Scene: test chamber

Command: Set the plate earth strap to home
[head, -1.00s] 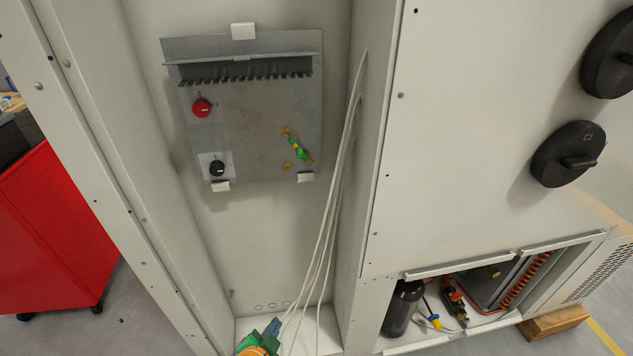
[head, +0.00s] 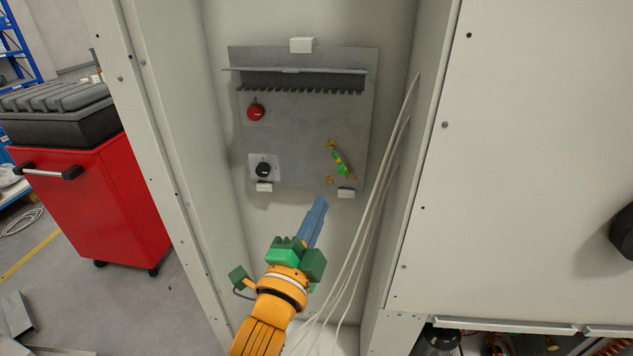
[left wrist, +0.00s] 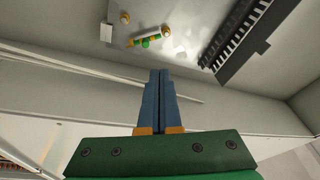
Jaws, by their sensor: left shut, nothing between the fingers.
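The plate earth strap (head: 341,162) is a short green and yellow piece between brass-coloured studs on the grey metal plate (head: 300,135). It lies slanted, its upper end by the upper stud (head: 331,144); a lower stud (head: 329,180) sits apart below. The strap also shows in the left wrist view (left wrist: 147,39), near the top. My left gripper (head: 320,203) is below the plate, its blue fingers pointing up toward it, clear of the strap. Its fingers (left wrist: 159,74) are together and empty. My right gripper is out of view.
The plate has a red knob (head: 256,112), a black knob (head: 263,169) and a slotted duct (head: 300,80). White cables (head: 385,182) hang right of my left gripper. Cabinet walls bound both sides. A red tool trolley (head: 90,205) stands outside at left.

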